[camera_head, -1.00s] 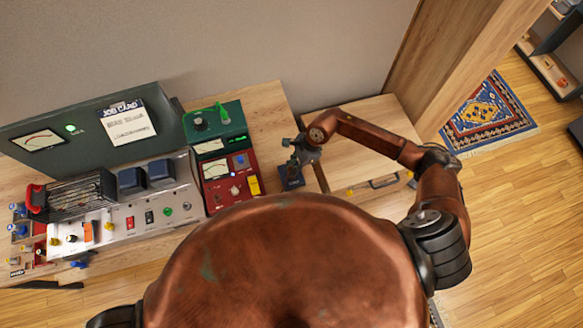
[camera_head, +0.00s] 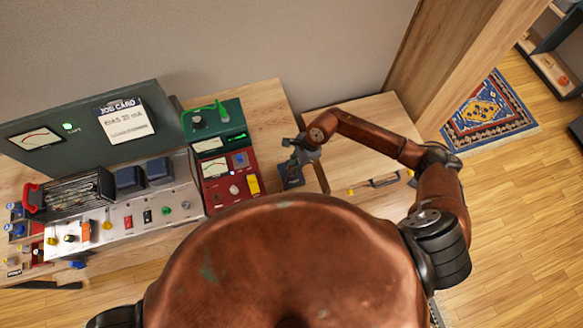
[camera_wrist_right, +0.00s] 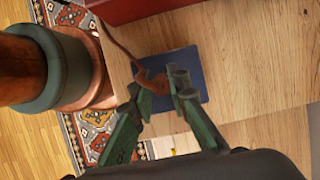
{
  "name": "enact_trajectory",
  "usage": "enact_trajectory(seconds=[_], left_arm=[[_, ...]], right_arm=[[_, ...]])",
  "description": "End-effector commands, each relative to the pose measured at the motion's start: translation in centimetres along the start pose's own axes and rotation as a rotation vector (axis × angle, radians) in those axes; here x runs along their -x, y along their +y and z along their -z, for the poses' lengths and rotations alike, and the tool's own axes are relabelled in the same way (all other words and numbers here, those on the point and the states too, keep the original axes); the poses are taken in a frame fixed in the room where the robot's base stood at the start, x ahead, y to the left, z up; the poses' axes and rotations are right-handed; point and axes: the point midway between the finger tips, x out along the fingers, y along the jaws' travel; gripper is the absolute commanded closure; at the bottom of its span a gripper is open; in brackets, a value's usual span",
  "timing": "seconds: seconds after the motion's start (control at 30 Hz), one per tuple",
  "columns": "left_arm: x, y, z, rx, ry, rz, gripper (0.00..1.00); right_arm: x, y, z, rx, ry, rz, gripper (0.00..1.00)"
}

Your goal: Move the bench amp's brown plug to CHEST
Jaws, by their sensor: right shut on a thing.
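The brown plug (camera_wrist_right: 152,80) shows in the right wrist view between the fingers of my right gripper (camera_wrist_right: 162,87), which is shut on it. A thin brown cable (camera_wrist_right: 118,43) runs from the plug to the upper left. In the head view my right gripper (camera_head: 297,155) is over the bench's right end, at a small dark blue pad (camera_head: 291,177). The pad is also behind the fingers in the wrist view (camera_wrist_right: 196,62). The plug is too small to make out in the head view. The bench amp (camera_head: 120,213) stands at left. I see no CHEST lettering. My left gripper is out of view.
A red meter unit (camera_head: 228,182) with a green box (camera_head: 212,120) behind it stands left of my right gripper. A lower wooden cabinet (camera_head: 370,120) with a drawer handle is under my right forearm. A job card (camera_head: 124,121) hangs on the amp's panel.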

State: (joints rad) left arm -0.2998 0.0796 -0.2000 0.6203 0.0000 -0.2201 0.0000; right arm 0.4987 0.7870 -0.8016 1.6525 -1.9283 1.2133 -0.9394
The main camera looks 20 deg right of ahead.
Motion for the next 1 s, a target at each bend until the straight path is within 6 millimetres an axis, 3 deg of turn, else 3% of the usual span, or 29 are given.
enact_trajectory(seconds=[0.13, 0.17, 0.47, 0.77, 1.0], left_arm=[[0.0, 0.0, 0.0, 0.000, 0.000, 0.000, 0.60], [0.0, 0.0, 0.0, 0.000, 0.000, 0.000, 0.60], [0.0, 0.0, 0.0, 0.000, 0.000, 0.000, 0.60], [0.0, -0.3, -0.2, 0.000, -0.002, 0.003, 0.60], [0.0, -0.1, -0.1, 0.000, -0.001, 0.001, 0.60]], right_arm=[[-0.1, 0.0, 0.1, 0.000, 0.001, -0.001, 1.00], [-0.1, 0.0, 0.1, 0.000, 0.001, -0.001, 0.84], [-0.1, 0.0, 0.1, 0.000, 0.001, -0.001, 0.64], [0.2, 0.0, 0.1, 0.000, 0.001, 0.000, 0.64], [3.6, -0.1, 0.2, 0.002, 0.004, 0.003, 0.64]])
